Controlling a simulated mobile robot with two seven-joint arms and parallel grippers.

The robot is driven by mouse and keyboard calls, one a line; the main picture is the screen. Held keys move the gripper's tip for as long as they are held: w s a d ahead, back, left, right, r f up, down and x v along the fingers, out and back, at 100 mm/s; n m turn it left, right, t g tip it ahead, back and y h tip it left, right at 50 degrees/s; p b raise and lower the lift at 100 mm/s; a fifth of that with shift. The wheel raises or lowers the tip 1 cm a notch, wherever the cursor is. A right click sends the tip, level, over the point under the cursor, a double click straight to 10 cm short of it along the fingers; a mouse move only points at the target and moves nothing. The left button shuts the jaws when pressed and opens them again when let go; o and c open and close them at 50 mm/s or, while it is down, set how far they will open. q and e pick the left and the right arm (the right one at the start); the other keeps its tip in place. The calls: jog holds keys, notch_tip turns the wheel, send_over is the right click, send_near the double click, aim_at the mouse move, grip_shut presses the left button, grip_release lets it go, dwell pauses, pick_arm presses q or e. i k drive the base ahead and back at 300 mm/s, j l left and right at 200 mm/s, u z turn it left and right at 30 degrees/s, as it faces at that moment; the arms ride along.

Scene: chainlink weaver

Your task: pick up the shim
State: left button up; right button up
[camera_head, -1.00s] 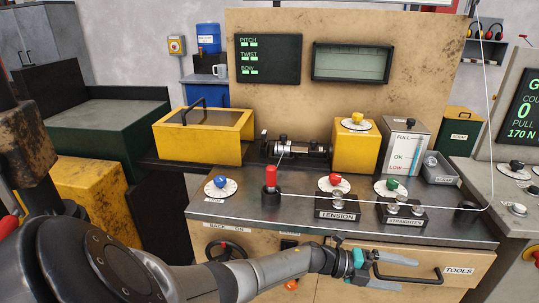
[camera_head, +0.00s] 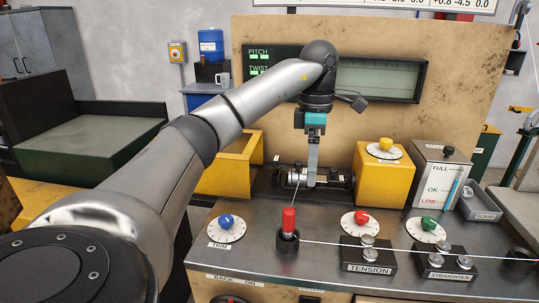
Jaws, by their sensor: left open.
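I cannot pick out a shim for sure in this view. My left gripper (camera_head: 311,183) points straight down over the dark metal weaving head (camera_head: 338,179), between the yellow boxes. Its fingers are seen nearly edge-on and are open, and the tips overlap the head in the picture. I cannot tell whether they touch it or have anything between them. My left arm hides part of the left yellow box and the back panel. My right gripper is not in view.
A red-topped post (camera_head: 288,222) stands in front of the head. A wire (camera_head: 325,243) runs from it past the tension rollers (camera_head: 368,253) and straightening rollers (camera_head: 437,262). A right yellow box (camera_head: 382,176) and level gauge (camera_head: 434,178) stand beside the head. Bare bench top lies around the dials.

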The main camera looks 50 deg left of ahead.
aim_at(276, 161)
jog(key=i+j, duration=0.1)
jog(key=j, duration=0.2)
jog(key=i+j, duration=0.1)
jog(key=j, duration=0.25)
jog(key=i+j, duration=0.15)
jog(key=j, duration=0.15)
jog(key=i+j, duration=0.1)
jog(key=j, duration=0.25)
